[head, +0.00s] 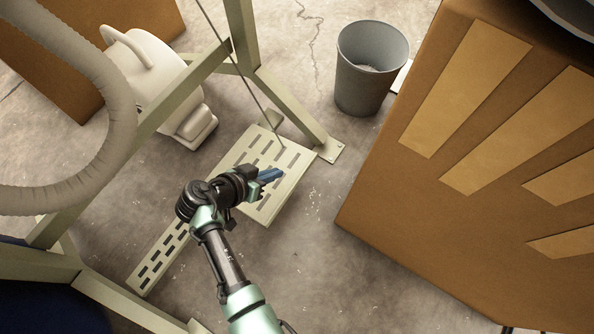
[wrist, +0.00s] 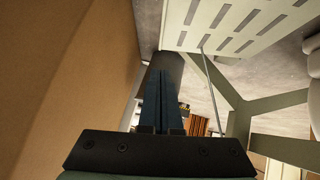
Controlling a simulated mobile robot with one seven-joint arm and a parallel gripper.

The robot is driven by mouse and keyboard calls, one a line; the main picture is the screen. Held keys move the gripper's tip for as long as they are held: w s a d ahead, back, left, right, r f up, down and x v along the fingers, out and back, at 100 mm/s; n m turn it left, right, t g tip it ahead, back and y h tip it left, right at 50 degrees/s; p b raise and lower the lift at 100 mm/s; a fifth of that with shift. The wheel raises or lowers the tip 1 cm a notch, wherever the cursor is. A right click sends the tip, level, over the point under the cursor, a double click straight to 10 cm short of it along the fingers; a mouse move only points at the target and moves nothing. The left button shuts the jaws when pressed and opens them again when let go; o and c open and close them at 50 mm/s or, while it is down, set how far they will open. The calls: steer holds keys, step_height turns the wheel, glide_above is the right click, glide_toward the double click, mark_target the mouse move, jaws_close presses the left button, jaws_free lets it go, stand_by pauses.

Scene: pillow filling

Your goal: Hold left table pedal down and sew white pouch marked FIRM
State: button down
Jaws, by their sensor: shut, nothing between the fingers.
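The slotted pale-green pedal (head: 255,148) lies low near the floor under the metal table frame, and a thin rod rises from it. My gripper (head: 271,175) appears over the pedal in the head view, its blue fingers shut with nothing between them. In the wrist view the closed fingers (wrist: 160,92) point forward, with the slotted pedal (wrist: 245,22) at the top and the rod (wrist: 214,78) to their right. I cannot tell whether the fingertips touch the pedal. The white pouch marked FIRM is not visible in either view.
A large brown box (head: 400,210) with tan strips stands at right. A grey bin (head: 368,75) is at the back. A cream machine (head: 150,75) and a thick hose (head: 125,120) are at left. Green table legs (head: 285,108) flank the pedal. Bare floor (head: 320,260) lies right of my arm.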

steer(key=shift+w, duration=0.1)
steer(key=b, duration=0.7)
glide_above(305, 170)
steer(key=s+a, duration=0.2)
steer(key=a, duration=0.1)
steer(key=f, duration=0.7)
steer(key=shift+w+f, duration=0.25)
steer(key=shift+s+d+f+b, duration=0.1)
steer(key=shift+f+b, duration=0.25)
steer(key=shift+f, duration=0.2)
steer(key=shift+s+d+f+b, duration=0.1)
steer(key=shift+f+b, duration=0.25)
steer(key=shift+f, duration=0.15)
steer(key=shift+d+f+b, duration=0.15)
steer(key=shift+f+b, duration=0.25)
steer(key=shift+f, duration=0.15)
steer(key=shift+s, duration=0.1)
